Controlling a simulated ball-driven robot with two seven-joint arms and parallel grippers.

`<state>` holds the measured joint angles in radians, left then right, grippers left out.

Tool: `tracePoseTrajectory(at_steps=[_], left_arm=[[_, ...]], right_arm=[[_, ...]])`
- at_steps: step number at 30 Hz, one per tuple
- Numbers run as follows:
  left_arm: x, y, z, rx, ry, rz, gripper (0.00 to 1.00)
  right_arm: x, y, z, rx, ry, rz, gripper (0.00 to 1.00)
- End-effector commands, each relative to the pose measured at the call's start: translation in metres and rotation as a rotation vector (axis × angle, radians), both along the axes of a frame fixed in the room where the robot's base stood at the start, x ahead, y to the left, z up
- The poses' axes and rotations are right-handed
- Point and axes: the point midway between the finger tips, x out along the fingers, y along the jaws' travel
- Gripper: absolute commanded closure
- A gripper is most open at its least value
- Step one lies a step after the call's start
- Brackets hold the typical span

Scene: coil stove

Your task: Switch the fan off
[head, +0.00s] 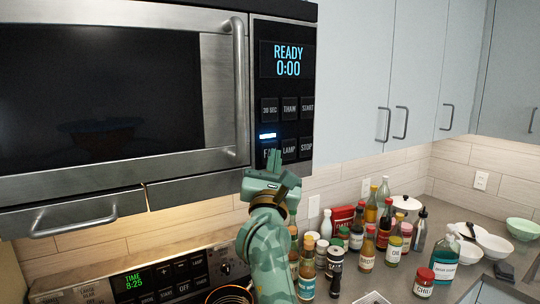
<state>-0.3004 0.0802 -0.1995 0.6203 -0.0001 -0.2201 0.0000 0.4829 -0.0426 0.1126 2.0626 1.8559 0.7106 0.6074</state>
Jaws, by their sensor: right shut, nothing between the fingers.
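The microwave (222,95) hangs above the stove, with a black button panel on its right. The fan button (265,153) sits at the panel's lower left, and my right gripper hides part of its label. A small blue-white light (267,136) glows just above this button. My right gripper (273,160) is shut and empty, pointing up with its fingertips in front of the fan button. I cannot tell whether they touch it. My left gripper is not in view.
The lamp button (289,150) and stop button (306,147) lie right of the fan button. The display (287,60) reads READY 0:00. Below are the stove panel (165,278) and a counter with several bottles and jars (368,250). The microwave handle (240,90) sticks out left of the panel.

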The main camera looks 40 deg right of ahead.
Motion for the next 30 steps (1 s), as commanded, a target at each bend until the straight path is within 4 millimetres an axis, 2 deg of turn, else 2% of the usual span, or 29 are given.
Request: tracePoseTrajectory(at_steps=[23, 30], left_arm=[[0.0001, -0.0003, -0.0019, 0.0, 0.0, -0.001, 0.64], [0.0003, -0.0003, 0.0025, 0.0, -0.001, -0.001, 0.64]], right_arm=[[0.0051, -0.0006, 0.0, 0.0, 0.0, 0.0, 1.0], [-0.0027, 0.0002, 0.001, 0.0, 0.0, 0.0, 1.0]])
